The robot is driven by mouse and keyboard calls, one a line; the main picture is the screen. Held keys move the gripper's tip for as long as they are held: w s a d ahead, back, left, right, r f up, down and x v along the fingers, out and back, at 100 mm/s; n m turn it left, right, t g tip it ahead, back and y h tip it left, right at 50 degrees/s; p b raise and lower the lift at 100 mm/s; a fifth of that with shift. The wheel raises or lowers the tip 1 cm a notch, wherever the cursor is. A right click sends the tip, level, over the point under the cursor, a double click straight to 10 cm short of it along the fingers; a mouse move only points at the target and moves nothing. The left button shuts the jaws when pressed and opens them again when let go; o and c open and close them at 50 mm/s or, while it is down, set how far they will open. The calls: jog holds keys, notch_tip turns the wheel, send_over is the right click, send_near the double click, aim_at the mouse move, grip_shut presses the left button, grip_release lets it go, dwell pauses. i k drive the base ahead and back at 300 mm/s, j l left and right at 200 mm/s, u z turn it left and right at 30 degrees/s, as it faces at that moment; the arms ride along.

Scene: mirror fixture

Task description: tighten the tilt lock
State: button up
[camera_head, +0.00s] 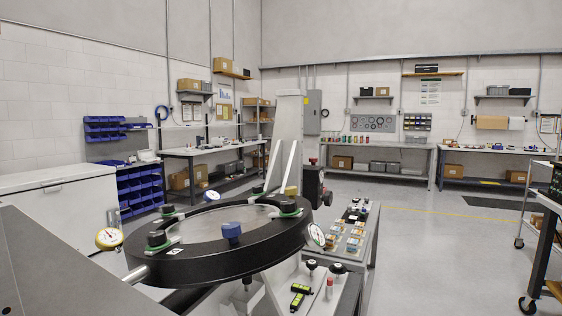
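The mirror fixture is a thick black ring (212,261) around a flat grey disc (205,226), held near level on a light grey frame (288,135). Several dark clamp knobs with green pads, such as the front left one (156,239), sit around its rim. A blue knob (232,232) is at the front of the rim. A black unit with a red knob (313,184) stands behind the ring at right. Small black knobs (312,265) show below the ring. I cannot tell which part is the tilt lock. My gripper is not in view.
A yellow dial gauge (109,238) is left of the ring and a white one (316,236) right. A side bench (367,235) holds small boxes. A yellow-green tool (299,296) lies in front. A white chest (60,198) stands left. Floor (430,255) at right is open.

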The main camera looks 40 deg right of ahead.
aim_at(313, 160)
jog(key=i+l+u, duration=0.1)
jog(key=l+u, duration=0.25)
jog(key=l, duration=0.25)
jog(key=l+u, duration=0.35)
jog(key=l, duration=2.3)
jog(key=l+z, duration=0.2)
jog(key=l, duration=0.3)
jog(key=i+l+z, duration=0.15)
jog(key=l, duration=0.4)
